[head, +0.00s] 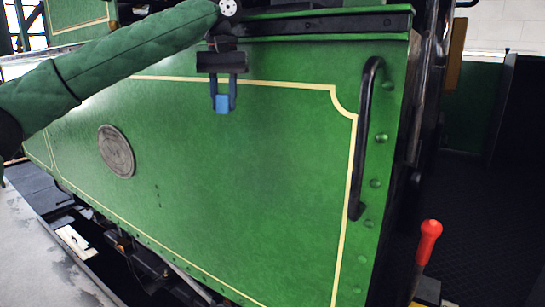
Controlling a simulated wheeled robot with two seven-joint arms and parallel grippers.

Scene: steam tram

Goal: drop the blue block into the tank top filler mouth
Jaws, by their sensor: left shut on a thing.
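The blue block (222,104) is held between the fingers of my left gripper (222,97), which is shut on it and points down. The gripper hangs in front of the green tank side (250,160), below the dark ledge along its top. The gap between the block and the tank side cannot be judged from this one view. The filler mouth cannot be made out; the tank's top surface is mostly hidden behind my arm and the upper edge. My right gripper is not in view.
A black vertical handrail (364,140) stands out from the tank side at the right. A red-knobbed lever (429,242) rises at the lower right, near a dark floor. A round plate (116,151) is on the tank side at left.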

